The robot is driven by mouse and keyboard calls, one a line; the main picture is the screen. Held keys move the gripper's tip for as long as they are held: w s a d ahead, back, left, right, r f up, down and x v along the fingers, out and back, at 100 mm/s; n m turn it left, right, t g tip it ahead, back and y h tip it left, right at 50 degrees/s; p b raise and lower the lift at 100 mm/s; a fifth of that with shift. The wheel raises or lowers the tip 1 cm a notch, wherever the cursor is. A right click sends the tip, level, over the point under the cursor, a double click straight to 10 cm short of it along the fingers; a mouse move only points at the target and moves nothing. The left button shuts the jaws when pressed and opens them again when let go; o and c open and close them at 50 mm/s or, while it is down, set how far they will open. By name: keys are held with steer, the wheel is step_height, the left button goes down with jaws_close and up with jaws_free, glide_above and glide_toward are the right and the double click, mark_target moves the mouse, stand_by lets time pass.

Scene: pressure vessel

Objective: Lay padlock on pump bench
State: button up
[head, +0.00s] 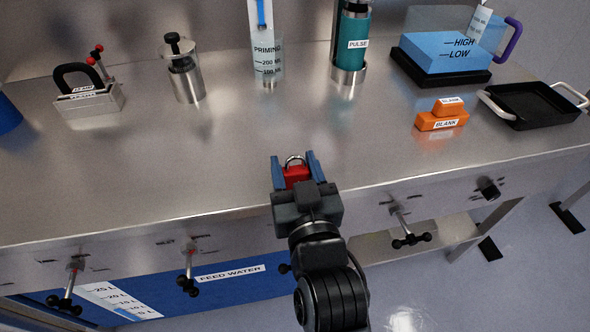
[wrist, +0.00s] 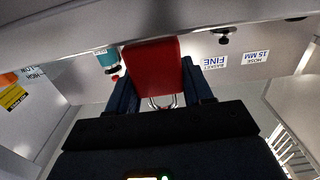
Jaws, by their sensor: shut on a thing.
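The padlock (head: 296,174) is red with a silver shackle. In the head view it sits between the blue fingers of my gripper (head: 295,170), over the front part of the metal bench (head: 180,170). My gripper is shut on the padlock. In the wrist view the padlock's red body (wrist: 153,68) fills the space between the fingers (wrist: 158,88), its shackle toward the palm. I cannot tell whether the padlock touches the bench top.
Orange blocks marked BLANK (head: 440,118) and a black tray (head: 535,104) stand to the right. Valve handles (head: 187,270) stick out from the front edge. The bench's left middle is clear.

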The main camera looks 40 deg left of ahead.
step_height(320, 180, up, 4)
steer(key=shift+d+r, duration=0.1)
steer(key=shift+d, duration=0.05)
steer(key=d+r+b, duration=0.1)
steer(key=d+r, duration=0.5)
steer(key=d, duration=0.5)
steer(key=w+d+f+m+t+h, duration=0.25)
steer(key=w+d+f+h, duration=0.2)
steer(key=d+f, duration=0.4)
steer(key=w+d+f+m+t+h, duration=0.25)
steer(key=w+d+f, duration=0.35)
steer(key=f, duration=0.4)
steer(key=s+d+f+m+h, duration=0.2)
steer(key=d+f+h, duration=0.1)
steer(key=d+f, duration=0.4)
steer(key=s+d+f+m+t+h, duration=0.1)
steer(key=s+d+f+m+h, duration=0.1)
steer(key=d+f, duration=0.5)
steer(key=s+d+h, duration=0.1)
steer(key=d, duration=0.3)
steer(key=shift+s+f+m+h, duration=0.25)
steer(key=shift+s+m+h, duration=0.05)
steer(key=shift+s+m, duration=0.1)
steer(key=shift+w+a, duration=0.1)
